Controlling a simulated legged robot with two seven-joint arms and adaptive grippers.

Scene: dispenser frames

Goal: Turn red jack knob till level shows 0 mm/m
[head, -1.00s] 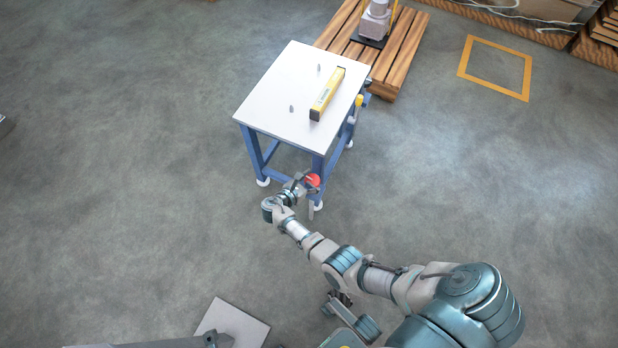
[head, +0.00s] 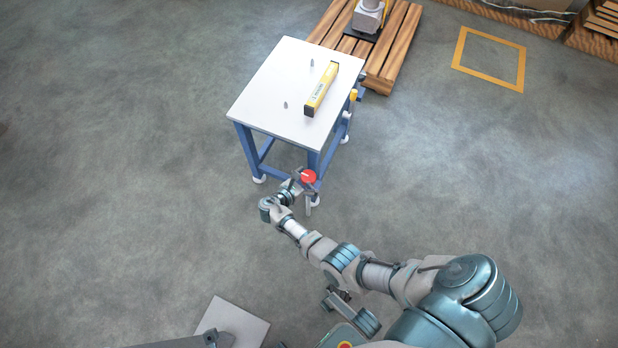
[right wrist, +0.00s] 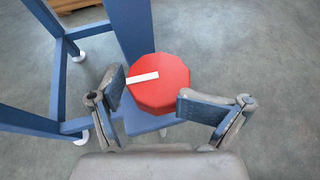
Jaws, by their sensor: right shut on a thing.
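The red jack knob (head: 309,177) sits low by the near leg of the table. In the right wrist view the knob (right wrist: 160,88) is many-sided with a white stripe on top. My right gripper (head: 304,178) has its fingers on either side of the knob and is shut on it; in the wrist view the fingers (right wrist: 160,103) flank it left and right. The yellow level (head: 321,89) lies on the white tabletop (head: 270,95); its reading is too small to make out. My left gripper is not in view.
The table has a blue frame (right wrist: 128,32) with white feet. Two small grey pegs stand on the tabletop. A wooden pallet (head: 393,52) with a grey and yellow device lies behind the table.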

